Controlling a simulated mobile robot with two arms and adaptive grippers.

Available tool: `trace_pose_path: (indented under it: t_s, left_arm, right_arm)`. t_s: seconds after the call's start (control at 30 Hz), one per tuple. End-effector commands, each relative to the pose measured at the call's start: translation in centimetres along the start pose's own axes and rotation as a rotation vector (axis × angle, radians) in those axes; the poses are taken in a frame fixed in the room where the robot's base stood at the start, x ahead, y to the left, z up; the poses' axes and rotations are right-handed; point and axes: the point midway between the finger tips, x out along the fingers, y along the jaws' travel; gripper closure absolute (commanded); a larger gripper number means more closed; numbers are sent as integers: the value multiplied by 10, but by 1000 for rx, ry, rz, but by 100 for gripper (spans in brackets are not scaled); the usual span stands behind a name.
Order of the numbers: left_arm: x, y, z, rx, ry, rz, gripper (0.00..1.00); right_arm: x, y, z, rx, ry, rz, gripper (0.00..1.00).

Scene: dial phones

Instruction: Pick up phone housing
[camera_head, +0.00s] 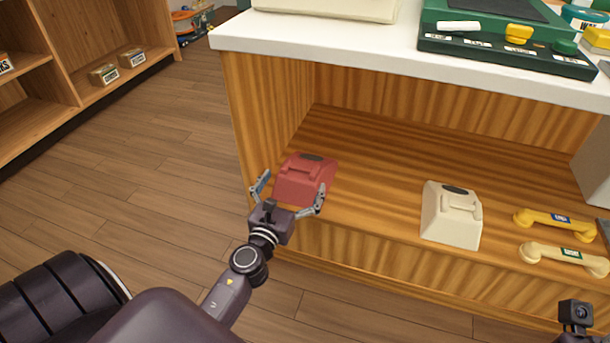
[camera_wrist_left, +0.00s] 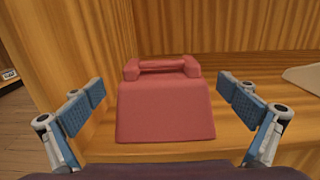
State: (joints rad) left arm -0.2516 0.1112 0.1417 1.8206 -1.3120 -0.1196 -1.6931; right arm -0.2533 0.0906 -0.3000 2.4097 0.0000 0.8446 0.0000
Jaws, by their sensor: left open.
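A red phone housing (camera_head: 304,180) sits on the wooden shelf at its left end. A cream phone housing (camera_head: 450,214) sits on the same shelf further right. My left gripper (camera_head: 290,192) is open, with one finger on either side of the red housing's near part. In the left wrist view the red housing (camera_wrist_left: 165,105) stands upright between the open fingers (camera_wrist_left: 163,105), with a visible gap on each side. A corner of a pale object (camera_wrist_left: 303,77) shows at the right edge there. Part of my right arm shows at the lower right of the head view; its fingers are not visible.
The shelf's left side wall (camera_head: 240,120) stands close beside my left gripper. A white counter (camera_head: 330,40) overhangs above, bearing a green device (camera_head: 490,50). The shelf between the housings is clear.

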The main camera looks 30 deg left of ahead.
Motion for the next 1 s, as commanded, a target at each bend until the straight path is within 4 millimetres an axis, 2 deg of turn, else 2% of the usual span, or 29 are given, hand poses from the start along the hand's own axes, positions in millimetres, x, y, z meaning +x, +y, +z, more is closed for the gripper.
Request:
trace_pose_path:
  t_s: [0.2,0.33,0.67,1.0]
  left_arm:
    - [31,-2,8,-1,-3,-3,0]
    - [46,-2,6,-3,-1,-1,0]
    - [52,-2,6,-4,0,-2,1]
    - [52,-3,6,-5,0,-2,39]
  right_arm:
    - [-1,0,-1,2,-14,5,82]
    - [-2,0,0,2,-10,4,82]
    - [-2,0,0,2,-9,3,82]
    - [-2,0,-1,2,-9,3,82]
